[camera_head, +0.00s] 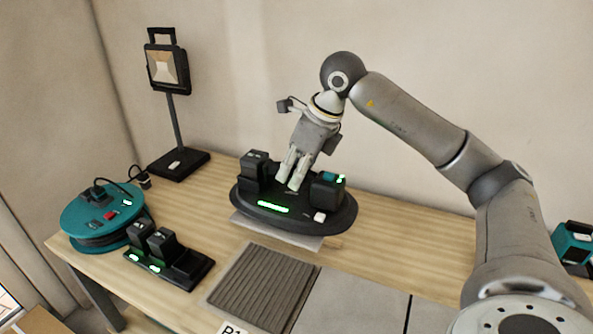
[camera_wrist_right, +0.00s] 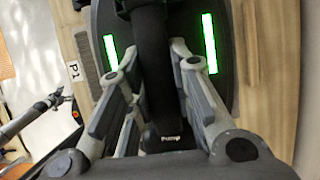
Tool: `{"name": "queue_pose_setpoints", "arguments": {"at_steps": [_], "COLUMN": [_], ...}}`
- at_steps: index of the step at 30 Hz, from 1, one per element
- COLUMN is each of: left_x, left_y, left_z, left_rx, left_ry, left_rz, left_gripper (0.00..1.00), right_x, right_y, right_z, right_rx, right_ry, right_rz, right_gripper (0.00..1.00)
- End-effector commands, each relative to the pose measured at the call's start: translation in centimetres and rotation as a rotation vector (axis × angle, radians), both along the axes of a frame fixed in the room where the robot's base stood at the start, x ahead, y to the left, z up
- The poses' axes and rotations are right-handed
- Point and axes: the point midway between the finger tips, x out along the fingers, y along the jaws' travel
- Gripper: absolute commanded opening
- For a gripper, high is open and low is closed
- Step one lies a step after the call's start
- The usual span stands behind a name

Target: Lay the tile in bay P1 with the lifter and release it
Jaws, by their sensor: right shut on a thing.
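The lifter (camera_head: 335,215) is a black oval device with green lights, two upright blocks and a white button. My right gripper (camera_head: 293,184) is shut on its dark handle. In the right wrist view the fingers (camera_wrist_right: 160,105) close on both sides of the handle (camera_wrist_right: 152,50), above a "Pump" mark. A pale grey tile (camera_head: 280,235) shows beneath the lifter, mostly hidden by it; I cannot tell whether it touches the table. Bay P1 (camera_head: 265,287) is a ribbed grey-brown bed in front of the lifter, with no tile on it. Its P1 label (camera_wrist_right: 72,72) shows in the right wrist view.
Smooth grey tiles (camera_head: 350,303) lie right of the bay. A black charger with two batteries (camera_head: 165,256) and a teal cable reel (camera_head: 103,217) stand left. A work lamp (camera_head: 178,165) stands at the back left. A teal tool (camera_head: 573,247) lies far right.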

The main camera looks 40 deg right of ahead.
Motion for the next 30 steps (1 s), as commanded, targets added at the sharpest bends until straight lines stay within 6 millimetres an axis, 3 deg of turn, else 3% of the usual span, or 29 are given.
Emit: {"name": "queue_pose_setpoints", "arguments": {"at_steps": [1,30], "left_x": [0.0,0.0], "left_y": [0.0,0.0], "left_z": [0.5,4.7], "left_rx": [0.000,0.000], "left_ry": [0.000,0.000], "left_rz": [0.000,0.001], "left_gripper": [0.75,0.75], "right_x": [0.1,0.2], "right_y": [0.0,0.0], "right_z": [1.0,5.6], "right_rx": [0.003,0.004], "right_ry": [-0.011,-0.012], "right_rz": [-0.001,-0.001], "right_gripper": [0.00,0.00]}}
